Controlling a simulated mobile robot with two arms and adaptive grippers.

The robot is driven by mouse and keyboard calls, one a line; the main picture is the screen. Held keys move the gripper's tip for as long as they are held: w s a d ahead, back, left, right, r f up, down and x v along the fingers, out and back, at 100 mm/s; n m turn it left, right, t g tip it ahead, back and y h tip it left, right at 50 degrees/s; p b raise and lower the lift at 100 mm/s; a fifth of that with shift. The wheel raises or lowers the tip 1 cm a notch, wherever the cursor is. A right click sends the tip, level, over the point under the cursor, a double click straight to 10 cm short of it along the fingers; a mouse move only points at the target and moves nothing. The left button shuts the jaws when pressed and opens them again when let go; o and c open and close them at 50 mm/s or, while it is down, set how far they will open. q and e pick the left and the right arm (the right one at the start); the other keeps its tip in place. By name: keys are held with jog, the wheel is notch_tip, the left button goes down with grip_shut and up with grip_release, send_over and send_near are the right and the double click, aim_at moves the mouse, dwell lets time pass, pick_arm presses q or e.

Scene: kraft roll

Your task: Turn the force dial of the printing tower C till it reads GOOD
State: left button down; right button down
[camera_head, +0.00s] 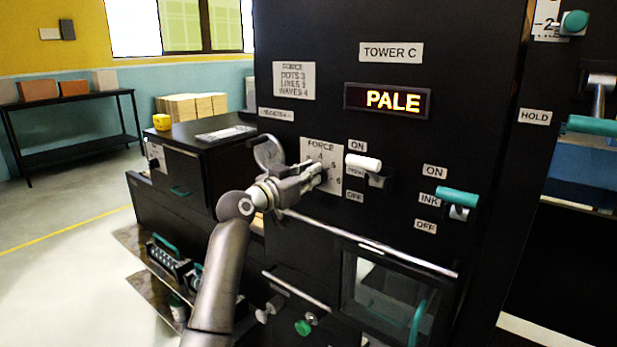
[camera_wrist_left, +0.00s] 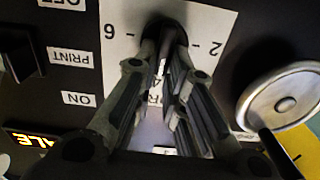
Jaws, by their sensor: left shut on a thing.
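The black tower C (camera_head: 450,60) carries a lit display (camera_head: 388,101) that reads PALE. Below it is a white FORCE scale plate (camera_head: 331,151) with numbers around the dial. My left gripper (camera_head: 316,176) reaches in from the left and covers most of the force dial in the head view. In the left wrist view the gripper (camera_wrist_left: 160,62) is shut on the dark dial knob (camera_wrist_left: 160,32), between the 6 and the 2 on the plate. The fingers hide which number the dial points at. My right gripper is not in view.
A white PRINT lever (camera_head: 363,162) and a teal INK lever (camera_head: 457,197) stick out right of the dial. A round metal handwheel (camera_wrist_left: 284,95) is close beside the gripper. A steel bar (camera_head: 370,243) runs below. A FORCE chart (camera_head: 294,80) hangs above.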

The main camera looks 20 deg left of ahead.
pick_arm(q)
jog(key=shift+s+d+f+m+b, duration=0.1)
jog(key=shift+d+m+b, duration=0.1)
jog(key=shift+m+b, duration=0.95)
jog(key=shift+s+d+f+m+b, duration=0.15)
jog(key=shift+m+b, duration=0.55)
jog(key=shift+m, duration=0.95)
jog(key=shift+w+d+f+m+b, duration=0.1)
jog(key=shift+d+m+b, duration=0.15)
jog(key=shift+m+b, duration=0.9)
jog(key=shift+m, duration=0.35)
jog(key=c, duration=1.5)
grip_release()
jog(key=shift+s, duration=0.1)
jog(key=v, duration=1.2)
